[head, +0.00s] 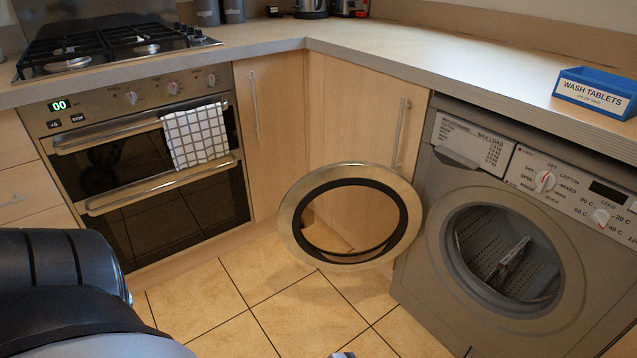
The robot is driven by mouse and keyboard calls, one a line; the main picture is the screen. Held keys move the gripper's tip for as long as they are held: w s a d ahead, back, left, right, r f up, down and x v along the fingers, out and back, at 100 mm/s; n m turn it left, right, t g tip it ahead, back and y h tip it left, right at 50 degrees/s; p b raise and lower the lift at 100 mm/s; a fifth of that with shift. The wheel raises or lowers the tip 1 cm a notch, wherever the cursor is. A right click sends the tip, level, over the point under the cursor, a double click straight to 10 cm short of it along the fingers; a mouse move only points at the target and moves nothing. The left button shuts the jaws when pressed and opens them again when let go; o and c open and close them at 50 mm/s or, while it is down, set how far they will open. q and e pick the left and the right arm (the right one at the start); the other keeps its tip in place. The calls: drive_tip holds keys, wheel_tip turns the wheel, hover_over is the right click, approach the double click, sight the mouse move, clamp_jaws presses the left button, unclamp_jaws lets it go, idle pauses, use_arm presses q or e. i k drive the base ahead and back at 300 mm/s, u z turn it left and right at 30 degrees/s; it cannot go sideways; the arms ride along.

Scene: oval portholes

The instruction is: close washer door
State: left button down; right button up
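The grey washer (413,270) stands at the right under the worktop. Its round door (289,232), a metal ring with a black seal and a clear window, is swung wide open to the left of the washer. The door stands out over the floor, in front of the corner cupboards. The drum opening (508,262) is uncovered, and the perforated drum inside shows. Neither gripper can be made out; only a dark, rounded part of my body shows at the lower left. A small grey piece at the bottom edge is too cut off to identify.
An oven (150,190) with a checked towel (195,136) is at the left, under a gas hob (110,45). A blue wash tablets box (597,92) sits on the worktop (440,62). The tiled floor (260,300) before the door is clear.

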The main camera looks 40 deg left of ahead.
sight(295, 215)
drive_tip(key=z, duration=2.1)
drive_tip(key=k, duration=1.45)
drive_tip(key=u, duration=1.9)
